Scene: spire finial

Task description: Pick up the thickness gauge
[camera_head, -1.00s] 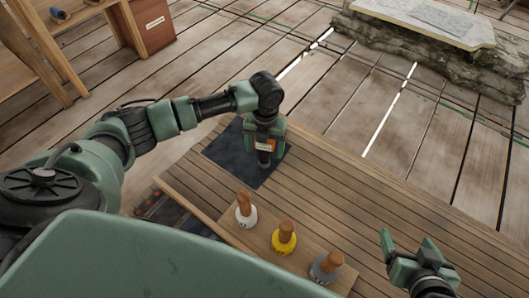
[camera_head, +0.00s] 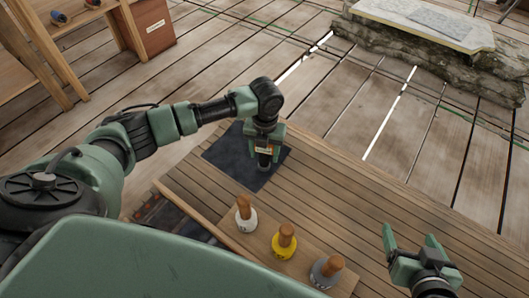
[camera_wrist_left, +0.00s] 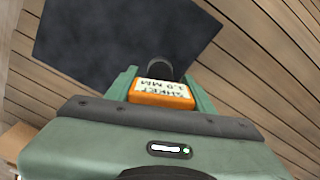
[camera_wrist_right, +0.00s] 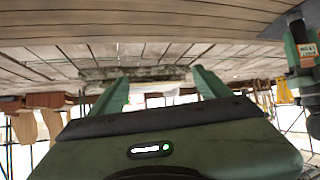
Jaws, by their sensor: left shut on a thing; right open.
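The thickness gauge is an orange block with a white label reading "SHEET 1.0 MM" and a dark round end; it shows in the left wrist view (camera_wrist_left: 162,94) and small in the head view (camera_head: 263,150). My left gripper (camera_head: 265,147) is shut on the gauge, with a finger on each side of it, over the dark mat (camera_head: 225,160). Whether the gauge touches the mat cannot be told. My right gripper (camera_head: 411,245) is open and empty above the right part of the bench.
The plank-topped bench (camera_head: 345,205) is clear to the right of the mat. Three wooden-handled weights, white (camera_head: 246,222), yellow (camera_head: 284,247) and grey (camera_head: 325,275), stand on a board at its near edge. A stone block (camera_head: 440,60) lies beyond.

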